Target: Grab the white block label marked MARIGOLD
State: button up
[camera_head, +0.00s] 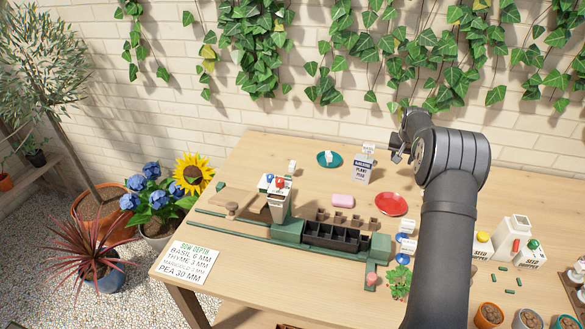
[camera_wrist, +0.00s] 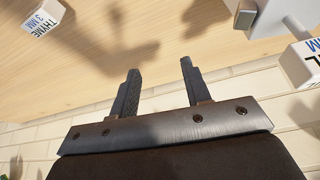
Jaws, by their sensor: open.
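My gripper (camera_head: 396,150) is at the back right of the table, above the wood. In the wrist view its two fingers (camera_wrist: 160,68) are apart with only bare wood between them. A white block reading THYME 3 MM (camera_wrist: 44,17) lies at the top left of the wrist view. Another white block (camera_wrist: 302,63), its text cut off to an L and MM, is at the right edge. In the head view small white blocks show at the back (camera_head: 292,167), by the teal dish (camera_head: 328,156) and behind the carton (camera_head: 368,149). I cannot read MARIGOLD on any block.
A plant food carton (camera_head: 362,169) stands left of my gripper. A sow depth card (camera_head: 187,262) lies front left.

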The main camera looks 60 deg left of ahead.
notch_tip(320, 180, up, 13)
jog(key=s+a, duration=0.6)
jog(key=s, duration=0.6)
jog(key=s+a+r+n, duration=0.1)
jog(key=s+a, duration=0.5)
jog(key=s, duration=0.6)
jog(key=s+a, duration=0.6)
jog(key=s, duration=0.6)
send_near(292, 164)
jog(key=x, duration=0.4)
jog(key=shift+w+d+f, duration=0.15)
jog(key=shift+w+f, duration=0.05)
jog(key=shift+f, duration=0.05)
jog(key=shift+a+x, duration=0.2)
jog(key=shift+x, duration=2.75)
jog(key=shift+s, duration=0.1)
grip_shut()
